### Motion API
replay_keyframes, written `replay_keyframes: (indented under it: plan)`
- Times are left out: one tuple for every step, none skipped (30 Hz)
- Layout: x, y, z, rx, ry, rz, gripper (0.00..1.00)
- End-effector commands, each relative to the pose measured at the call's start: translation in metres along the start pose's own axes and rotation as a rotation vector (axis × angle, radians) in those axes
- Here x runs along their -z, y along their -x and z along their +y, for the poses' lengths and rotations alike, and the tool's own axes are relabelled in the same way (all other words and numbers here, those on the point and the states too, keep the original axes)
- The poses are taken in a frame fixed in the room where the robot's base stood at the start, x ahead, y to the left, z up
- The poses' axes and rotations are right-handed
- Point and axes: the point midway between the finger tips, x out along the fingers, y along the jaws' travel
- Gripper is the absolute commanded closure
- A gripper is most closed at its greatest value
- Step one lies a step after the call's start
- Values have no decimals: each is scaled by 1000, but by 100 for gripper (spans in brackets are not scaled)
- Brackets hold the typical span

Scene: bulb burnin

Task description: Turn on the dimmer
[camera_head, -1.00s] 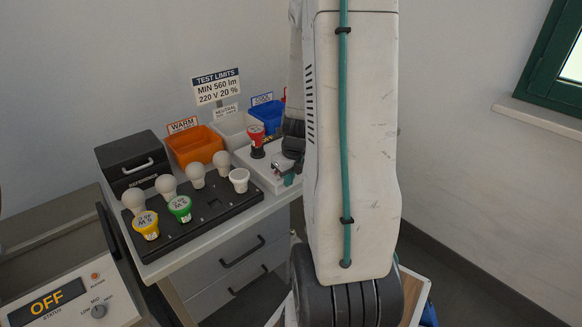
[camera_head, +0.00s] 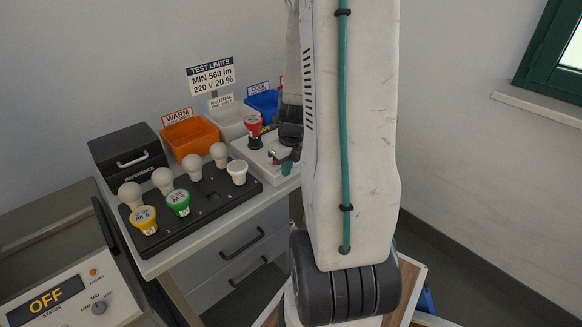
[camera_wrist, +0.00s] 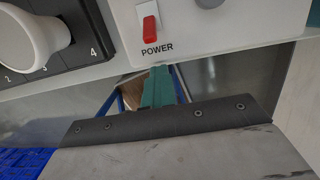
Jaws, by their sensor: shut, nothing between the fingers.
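The dimmer is a white box (camera_head: 243,151) at the right end of the grey bench. A bulb with a red base (camera_head: 253,128) stands on it. In the wrist view the dimmer's front panel (camera_wrist: 195,30) has a red rocker switch (camera_wrist: 150,27) above the word POWER. A grey knob (camera_wrist: 209,2) is cut off by the top edge. My gripper (camera_wrist: 158,87) has teal fingers, shut and empty, just below the POWER label in the picture. In the head view my gripper (camera_head: 287,166) is at the dimmer's front right, partly hidden by my arm. I cannot tell whether it touches the panel.
A black numbered tray (camera_head: 210,198) with several bulbs lies left of the dimmer. Orange (camera_head: 190,138), white (camera_head: 229,122) and blue (camera_head: 263,103) bins stand behind. A black box (camera_head: 127,157) is at back left. A panel reading OFF (camera_head: 46,300) is at lower left.

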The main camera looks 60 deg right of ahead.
Motion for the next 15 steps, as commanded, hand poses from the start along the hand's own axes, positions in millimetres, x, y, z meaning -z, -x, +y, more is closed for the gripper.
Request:
replay_keyframes:
  plan:
    - [-35, 18, -7, 36, 12, -72, 100]
    - [-36, 18, -6, 36, 12, -72, 100]
    - [-36, 18, -6, 36, 13, -72, 100]
    - [-36, 19, -6, 36, 14, -72, 100]
    - [-37, 19, -5, 36, 15, -72, 100]
    - [-37, 19, -5, 36, 16, -72, 100]
    - [-37, 19, -4, 36, 16, -72, 100]
    - [-38, 19, -4, 35, 17, -72, 100]
    - [-38, 19, -3, 35, 18, -72, 100]
    - [-39, 19, -3, 35, 18, -72, 100]
    - [-39, 20, -3, 35, 19, -72, 100]
    - [-39, 20, -2, 35, 20, -72, 100]
    - [-40, 20, -2, 35, 20, -72, 100]
    - [-40, 20, -1, 35, 21, -72, 100]
    - [-41, 20, -1, 34, 22, -72, 100]
